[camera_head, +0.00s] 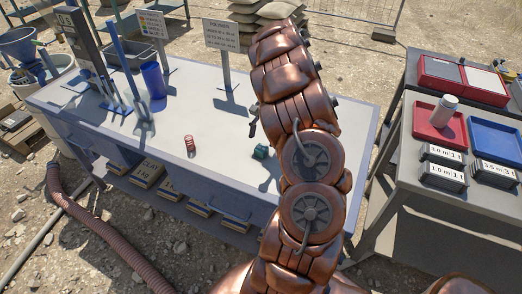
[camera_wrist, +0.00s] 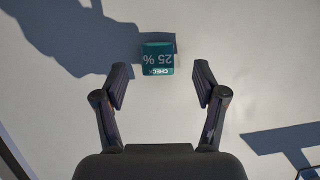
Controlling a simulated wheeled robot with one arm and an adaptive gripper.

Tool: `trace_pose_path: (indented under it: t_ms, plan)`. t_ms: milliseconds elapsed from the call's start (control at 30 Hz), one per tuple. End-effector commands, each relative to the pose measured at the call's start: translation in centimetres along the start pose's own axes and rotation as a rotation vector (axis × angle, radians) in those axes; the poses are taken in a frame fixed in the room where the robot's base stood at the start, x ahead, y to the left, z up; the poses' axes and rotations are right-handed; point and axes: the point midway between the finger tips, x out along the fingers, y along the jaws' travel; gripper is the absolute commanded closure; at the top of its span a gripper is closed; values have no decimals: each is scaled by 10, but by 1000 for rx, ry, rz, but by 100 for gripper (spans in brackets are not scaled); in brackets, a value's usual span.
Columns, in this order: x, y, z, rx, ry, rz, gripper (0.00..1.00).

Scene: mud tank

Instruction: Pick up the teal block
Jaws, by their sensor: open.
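In the head view the teal block (camera_head: 261,152) stands near the table's right part, just left of my copper-coloured arm. My gripper (camera_wrist: 161,78) is open and empty in the wrist view. Its two fingers are spread wider than the block, and the block shows a little beyond the fingertips, between their lines.
A red coil-like object (camera_head: 190,146) stands on the table (camera_head: 120,140) to the left. A blue cup (camera_head: 153,80), a metal stand and sign boards are farther back. A grey side table at the right holds a red tray (camera_head: 425,122) and a blue tray (camera_head: 497,145). The tabletop around the block is clear.

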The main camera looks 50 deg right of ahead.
Motion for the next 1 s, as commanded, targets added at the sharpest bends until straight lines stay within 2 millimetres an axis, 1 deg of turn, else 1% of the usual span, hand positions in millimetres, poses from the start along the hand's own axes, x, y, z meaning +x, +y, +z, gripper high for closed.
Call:
trace_pose_path:
  t_ms: [400,533,733,767,1000]
  plan:
    - [41,4,-1,2,-4,2,29]
    - [46,4,-2,2,-2,1,29]
    - [46,4,-2,1,-1,0,29]
    - [46,4,-2,1,-1,0,30]
    - [46,4,-2,1,-1,0,55]
